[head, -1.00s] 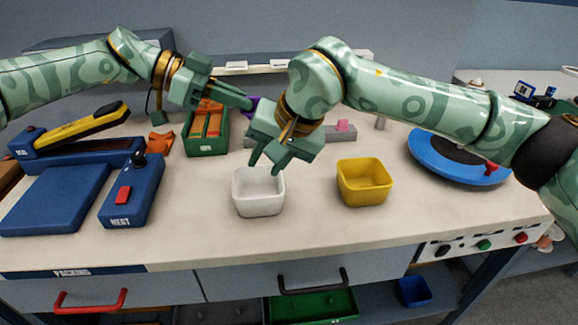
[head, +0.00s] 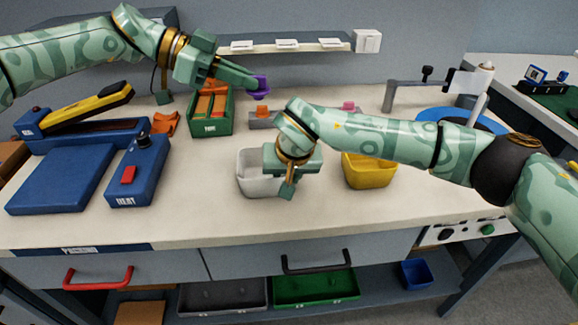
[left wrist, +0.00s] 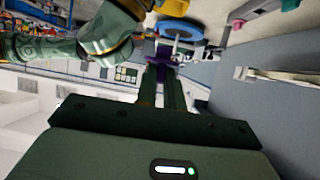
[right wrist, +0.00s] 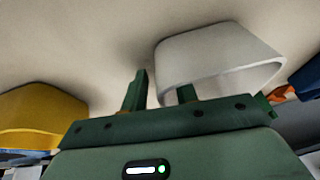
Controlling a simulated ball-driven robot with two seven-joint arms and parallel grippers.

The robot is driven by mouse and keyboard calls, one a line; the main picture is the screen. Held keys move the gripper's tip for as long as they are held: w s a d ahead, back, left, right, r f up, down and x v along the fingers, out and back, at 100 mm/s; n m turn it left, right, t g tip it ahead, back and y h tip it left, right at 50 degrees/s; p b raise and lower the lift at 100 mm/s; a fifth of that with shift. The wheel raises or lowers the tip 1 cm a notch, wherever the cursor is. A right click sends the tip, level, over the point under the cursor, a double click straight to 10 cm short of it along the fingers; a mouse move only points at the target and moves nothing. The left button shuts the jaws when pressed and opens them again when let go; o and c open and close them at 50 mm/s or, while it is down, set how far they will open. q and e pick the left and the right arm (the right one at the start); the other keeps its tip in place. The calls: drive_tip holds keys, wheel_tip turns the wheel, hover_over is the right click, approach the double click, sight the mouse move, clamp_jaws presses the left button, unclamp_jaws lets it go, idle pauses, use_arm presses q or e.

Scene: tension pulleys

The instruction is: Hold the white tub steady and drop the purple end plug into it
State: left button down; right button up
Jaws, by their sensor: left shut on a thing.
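The white tub (head: 252,183) stands on the bench, partly hidden by my right gripper. My right gripper (head: 285,188) is low at the tub's right side. In the right wrist view its fingers (right wrist: 160,95) are apart, one outside the white tub (right wrist: 222,55) and one within its opening, with the wall between them. My left gripper (head: 256,82) is shut on the purple end plug (head: 262,88), held in the air behind and above the tub. The plug also shows between the fingertips in the left wrist view (left wrist: 163,55).
A yellow tub (head: 368,175) stands right of the white tub, partly behind my right arm. A green bin (head: 212,126) with orange parts is behind to the left. A blue heat sealer (head: 136,172) sits on the left. The bench front is clear.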

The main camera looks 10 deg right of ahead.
drive_tip(key=shift+f, duration=0.15)
clamp_jaws()
use_arm(q)
wheel_tip(320, 180, down, 12)
drive_tip(key=shift+r, duration=0.2)
idle(1.2)
drive_tip(key=c, duration=1.4)
unclamp_jaws()
drive_tip(key=shift+c, duration=0.2)
